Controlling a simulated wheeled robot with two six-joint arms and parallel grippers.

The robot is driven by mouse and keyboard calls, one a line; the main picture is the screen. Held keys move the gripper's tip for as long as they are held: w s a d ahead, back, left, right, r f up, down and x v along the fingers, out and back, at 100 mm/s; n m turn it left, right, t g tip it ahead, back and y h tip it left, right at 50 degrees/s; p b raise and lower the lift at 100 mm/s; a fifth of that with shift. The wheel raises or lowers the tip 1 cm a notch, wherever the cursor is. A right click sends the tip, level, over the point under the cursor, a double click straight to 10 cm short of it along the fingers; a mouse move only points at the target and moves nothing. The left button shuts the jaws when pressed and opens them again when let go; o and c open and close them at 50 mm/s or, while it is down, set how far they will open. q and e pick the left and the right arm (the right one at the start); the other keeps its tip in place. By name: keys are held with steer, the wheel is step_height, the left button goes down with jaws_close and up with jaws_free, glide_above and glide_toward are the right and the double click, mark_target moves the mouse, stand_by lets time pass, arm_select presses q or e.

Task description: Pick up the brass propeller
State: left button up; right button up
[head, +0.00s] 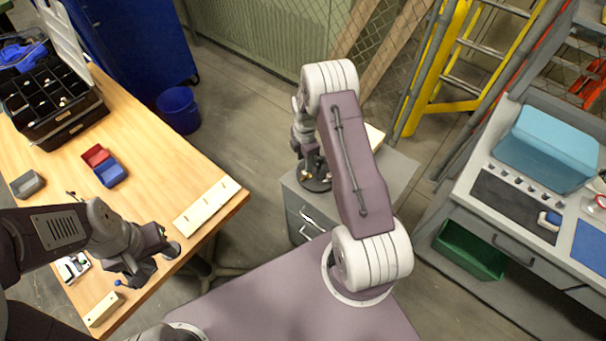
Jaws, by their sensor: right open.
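I cannot clearly make out a whole brass propeller. Small brass-coloured bits (302,176) show at my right gripper, low over the grey drawer cabinet (398,172); they are too small and covered to identify. My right gripper (314,178) is open, pointing down at the cabinet top, partly hidden by its own wrist and arm. I cannot tell whether it touches anything. My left gripper (146,268) is over the wooden table (165,170); its jaw opening is unclear, and I see nothing held in it.
On the wooden table are a black compartment case (62,128), red and blue bins (108,172), a grey bin (27,184) and a pale slotted block (207,207). A blue bucket (178,110) stands on the floor. A workbench (470,214) with a teal box (548,148) stands right.

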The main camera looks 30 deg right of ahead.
mark_target(304, 174)
steer(key=shift+a+f, duration=0.15)
steer(key=shift+f, duration=0.65)
steer(key=f, duration=0.1)
steer(key=f+p, duration=0.1)
steer(key=f, duration=0.2)
steer(key=shift+d+f+p, duration=0.1)
steer(key=shift+d+p, duration=0.15)
steer(key=shift+p, duration=0.05)
steer(key=shift+f, duration=0.35)
jaws_close()
